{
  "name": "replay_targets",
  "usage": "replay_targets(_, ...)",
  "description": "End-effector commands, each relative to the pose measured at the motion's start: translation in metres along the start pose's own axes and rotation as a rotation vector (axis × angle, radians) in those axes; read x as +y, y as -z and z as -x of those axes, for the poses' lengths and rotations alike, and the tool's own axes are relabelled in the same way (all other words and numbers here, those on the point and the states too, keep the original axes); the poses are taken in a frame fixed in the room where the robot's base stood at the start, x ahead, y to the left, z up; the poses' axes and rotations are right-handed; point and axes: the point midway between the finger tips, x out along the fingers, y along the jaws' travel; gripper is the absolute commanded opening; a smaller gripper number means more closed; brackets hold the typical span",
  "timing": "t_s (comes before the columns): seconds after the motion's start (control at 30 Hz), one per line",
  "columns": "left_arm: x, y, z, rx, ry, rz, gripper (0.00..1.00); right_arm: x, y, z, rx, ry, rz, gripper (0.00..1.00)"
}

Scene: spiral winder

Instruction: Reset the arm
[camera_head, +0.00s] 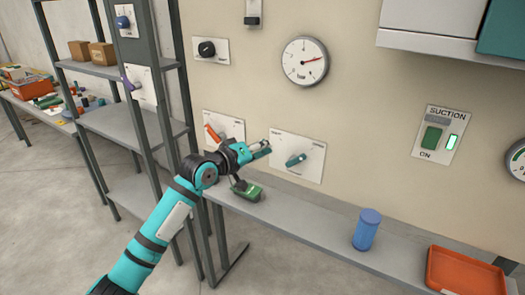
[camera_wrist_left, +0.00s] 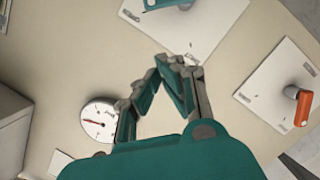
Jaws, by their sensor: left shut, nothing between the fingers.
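My left gripper (camera_head: 262,150) is shut and empty, held in front of the wall between two lever plates. In the left wrist view its fingertips (camera_wrist_left: 164,66) come together over the wall. A plate with a teal lever (camera_head: 296,160) is just right of the gripper in the head view; the lever also shows at the top edge of the wrist view (camera_wrist_left: 165,4). A plate with an orange lever (camera_head: 212,133) is left of the gripper, partly behind my arm; the lever shows at the right of the wrist view (camera_wrist_left: 302,107). My right gripper is not in view.
A gauge (camera_head: 305,62) and suction switch (camera_head: 440,135) are on the wall. A metal rack (camera_head: 110,121) stands left.

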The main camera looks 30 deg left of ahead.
Motion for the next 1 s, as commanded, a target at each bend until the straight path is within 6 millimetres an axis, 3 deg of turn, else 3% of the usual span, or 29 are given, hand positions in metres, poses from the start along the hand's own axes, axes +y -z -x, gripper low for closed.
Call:
replay_targets(0.57, 0.001, -0.001, 0.003, -0.001, 0.000, 0.000, 0.00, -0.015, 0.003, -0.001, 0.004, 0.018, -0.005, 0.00)
replay_targets(0.67, -0.004, -0.013, 0.004, -0.021, 0.014, -0.017, 0.00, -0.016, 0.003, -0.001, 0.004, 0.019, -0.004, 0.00)
replay_targets(0.77, -0.018, -0.050, 0.009, -0.082, 0.060, -0.075, 0.00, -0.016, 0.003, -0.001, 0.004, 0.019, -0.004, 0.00)
replay_targets(0.87, -0.040, -0.111, 0.024, -0.188, 0.136, -0.180, 0.00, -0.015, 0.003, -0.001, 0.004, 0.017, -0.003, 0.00)
replay_targets(1.0, -0.073, -0.205, 0.069, -0.374, 0.251, -0.358, 0.00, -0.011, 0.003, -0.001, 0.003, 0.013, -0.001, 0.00)
